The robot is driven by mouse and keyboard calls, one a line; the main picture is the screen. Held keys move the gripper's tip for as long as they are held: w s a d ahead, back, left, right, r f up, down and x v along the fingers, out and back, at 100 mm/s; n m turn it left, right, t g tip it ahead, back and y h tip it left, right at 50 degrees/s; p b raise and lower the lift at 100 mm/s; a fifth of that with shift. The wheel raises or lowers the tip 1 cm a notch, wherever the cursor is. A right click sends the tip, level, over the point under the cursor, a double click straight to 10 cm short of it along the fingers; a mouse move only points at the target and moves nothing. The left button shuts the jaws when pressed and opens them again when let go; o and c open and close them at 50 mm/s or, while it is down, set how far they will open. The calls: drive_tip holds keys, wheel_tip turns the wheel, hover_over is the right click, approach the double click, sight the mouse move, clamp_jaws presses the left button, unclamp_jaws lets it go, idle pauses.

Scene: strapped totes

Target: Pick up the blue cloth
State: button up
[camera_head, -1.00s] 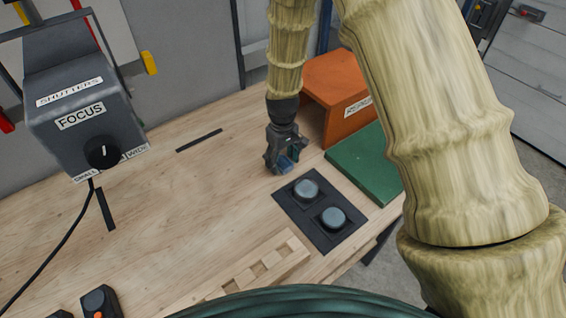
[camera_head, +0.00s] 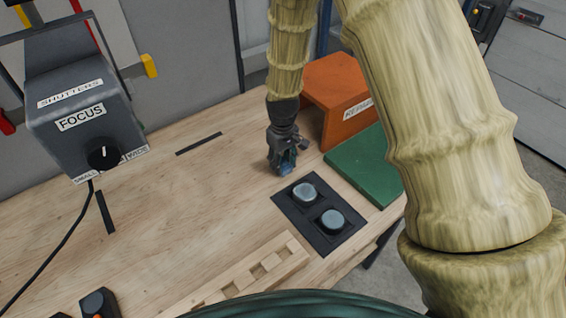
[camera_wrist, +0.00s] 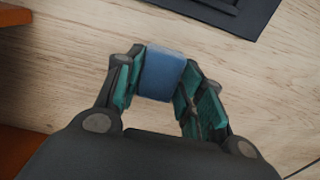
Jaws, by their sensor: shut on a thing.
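The blue cloth (camera_wrist: 162,73) is a small folded blue piece between the two finger pads of my gripper (camera_wrist: 160,90) in the wrist view. My gripper is shut on it. In the head view, my gripper (camera_head: 285,168) points down near the wooden table top, with a bit of the blue cloth (camera_head: 288,169) showing at its fingertips. The fingers hide part of the cloth. I cannot tell whether the cloth touches the table.
An orange open-sided box (camera_head: 345,80) stands just right of my gripper, with a green mat (camera_head: 365,165) in front of it. A dark panel with two grey round knobs (camera_head: 320,235) lies nearer. A slotted wooden strip (camera_head: 250,275) lies in front.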

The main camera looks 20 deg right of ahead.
sight(282, 164)
drive_tip(key=shift+w+r+b, duration=0.1)
drive_tip(key=shift+r+b, duration=0.25)
drive_tip(key=shift+r, duration=0.25)
drive_tip(key=shift+r+b, duration=0.45)
drive_tip(key=shift+r, duration=0.45)
drive_tip(key=s+b, duration=0.1)
drive_tip(key=s, duration=0.4)
drive_tip(key=s+d+r+b, duration=0.1)
drive_tip(key=s+b, duration=0.1)
drive_tip(key=s, duration=0.3)
drive_tip(key=s+d+b, duration=0.1)
drive_tip(key=s, duration=0.5)
drive_tip(key=shift+r+b, duration=0.4)
drive_tip(key=shift+o, duration=0.4)
drive_tip(key=shift+c, duration=0.4)
